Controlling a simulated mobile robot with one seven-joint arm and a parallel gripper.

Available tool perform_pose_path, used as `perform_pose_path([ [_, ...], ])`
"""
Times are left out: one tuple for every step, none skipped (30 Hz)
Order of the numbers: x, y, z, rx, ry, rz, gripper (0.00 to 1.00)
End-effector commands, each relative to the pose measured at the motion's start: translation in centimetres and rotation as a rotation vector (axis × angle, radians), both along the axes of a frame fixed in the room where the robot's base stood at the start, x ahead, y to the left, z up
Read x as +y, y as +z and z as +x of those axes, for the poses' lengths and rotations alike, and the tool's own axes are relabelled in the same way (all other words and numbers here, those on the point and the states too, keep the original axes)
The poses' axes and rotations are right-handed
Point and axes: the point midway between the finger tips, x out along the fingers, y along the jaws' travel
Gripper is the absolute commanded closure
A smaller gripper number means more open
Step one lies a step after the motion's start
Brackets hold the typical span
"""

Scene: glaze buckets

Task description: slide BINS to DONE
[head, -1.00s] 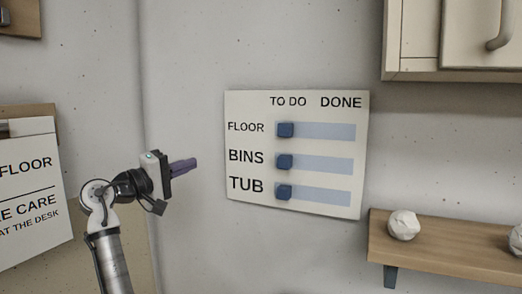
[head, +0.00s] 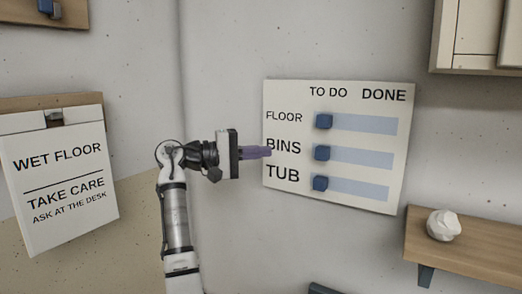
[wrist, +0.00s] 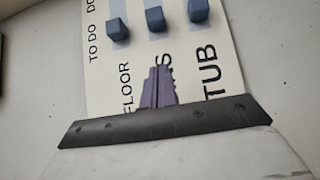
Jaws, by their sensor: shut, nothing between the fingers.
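A white board (head: 394,202) on the wall has rows FLOOR, BINS and TUB under TO DO and DONE. Each row has a pale blue track with a dark blue block at its left, TO DO end. The BINS block (head: 321,153) is the middle one; it also shows in the wrist view (wrist: 155,18). The FLOOR block (head: 324,121) is above it and the TUB block (head: 321,183) below. My gripper (head: 268,152) is shut and empty, its purple fingers at the board's left edge, over the start of the word BINS, left of the BINS block and apart from it.
A WET FLOOR sign (head: 60,180) hangs at the left. A wooden shelf (head: 480,250) with a crumpled white ball (head: 443,225) is at the lower right. A cabinet (head: 485,40) is at the upper right. The wall around the board is clear.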

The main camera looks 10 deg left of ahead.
Motion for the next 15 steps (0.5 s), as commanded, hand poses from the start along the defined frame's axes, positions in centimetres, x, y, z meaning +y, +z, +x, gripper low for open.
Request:
perform_pose_path([
  [-1.1, 0.3, 0.4, 0.0, -0.002, 0.001, 1.0],
  [-1.7, 0.2, 0.7, 0.001, -0.002, 0.002, 1.0],
  [-2.6, 0.3, 1.0, 0.001, -0.002, 0.001, 1.0],
  [-3.2, 0.3, 1.3, 0.001, -0.002, 0.001, 1.0],
  [-3.8, 0.3, 1.5, 0.001, -0.002, 0.001, 1.0],
  [-4.6, 0.3, 1.9, 0.001, -0.002, 0.002, 1.0],
  [-5.2, 0.3, 2.1, 0.0, -0.001, 0.0, 1.0],
  [-5.8, 0.3, 2.3, 0.0, -0.002, 0.001, 1.0],
  [-6.5, 0.3, 2.6, 0.0, -0.002, 0.001, 1.0],
  [-6.8, 0.2, 2.4, -0.001, 0.0, 0.0, 1.0],
  [-7.2, 0.2, 2.2, -0.003, 0.0, 0.001, 1.0],
  [-7.7, 0.1, 1.9, -0.002, 0.0, 0.002, 1.0],
  [-8.0, 0.1, 1.8, -0.002, 0.0, 0.001, 1.0],
  [-8.4, 0.2, 1.7, -0.002, 0.0, 0.0, 1.0],
  [-8.7, 0.2, 1.5, -0.002, 0.001, 0.001, 1.0],
])
